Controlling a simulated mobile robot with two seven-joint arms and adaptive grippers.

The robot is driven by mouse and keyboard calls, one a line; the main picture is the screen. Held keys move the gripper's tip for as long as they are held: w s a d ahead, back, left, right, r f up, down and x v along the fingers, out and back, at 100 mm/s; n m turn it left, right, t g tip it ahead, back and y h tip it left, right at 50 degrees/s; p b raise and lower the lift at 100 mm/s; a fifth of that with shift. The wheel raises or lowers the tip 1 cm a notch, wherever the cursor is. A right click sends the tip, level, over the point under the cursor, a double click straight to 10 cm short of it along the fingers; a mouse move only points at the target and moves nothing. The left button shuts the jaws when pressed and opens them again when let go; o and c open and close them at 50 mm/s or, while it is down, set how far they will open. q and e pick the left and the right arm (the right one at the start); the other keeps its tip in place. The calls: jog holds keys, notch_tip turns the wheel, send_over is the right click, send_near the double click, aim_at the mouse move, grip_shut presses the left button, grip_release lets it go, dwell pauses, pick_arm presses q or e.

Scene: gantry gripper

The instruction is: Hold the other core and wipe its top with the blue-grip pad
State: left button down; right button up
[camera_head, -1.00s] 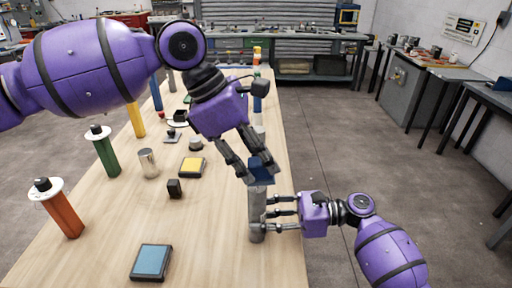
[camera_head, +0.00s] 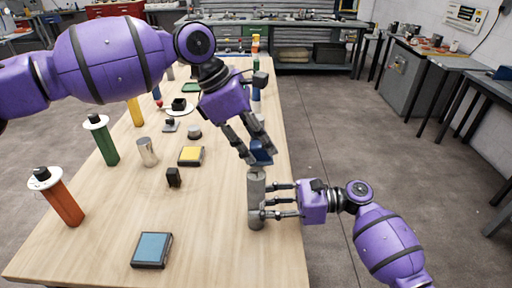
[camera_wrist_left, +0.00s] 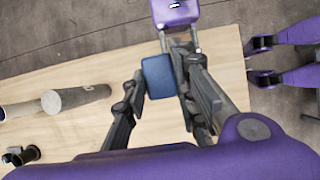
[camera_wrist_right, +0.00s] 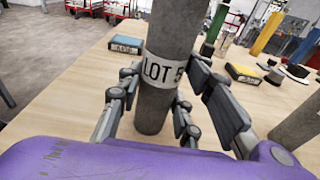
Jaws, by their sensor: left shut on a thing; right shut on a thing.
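The grey cylindrical core (camera_head: 256,190) stands upright near the table's right edge. In the right wrist view it bears a white label reading "LOT 5" (camera_wrist_right: 163,70). My right gripper (camera_head: 267,205) is shut around the core's side, below its top. My left gripper (camera_head: 257,150) points down and is shut on the blue-grip pad (camera_head: 261,155), whose blue block also shows between the fingers in the left wrist view (camera_wrist_left: 158,77). The pad is just over the core's top. I cannot tell whether its underside touches it, as the underside is hidden.
The front right tabletop is clear.

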pick_arm(q)
jog(key=shift+s, duration=0.45)
jog(key=shift+s+a, duration=0.2)
jog(key=shift+s, duration=2.3)
notch_tip(320, 180, up, 8)
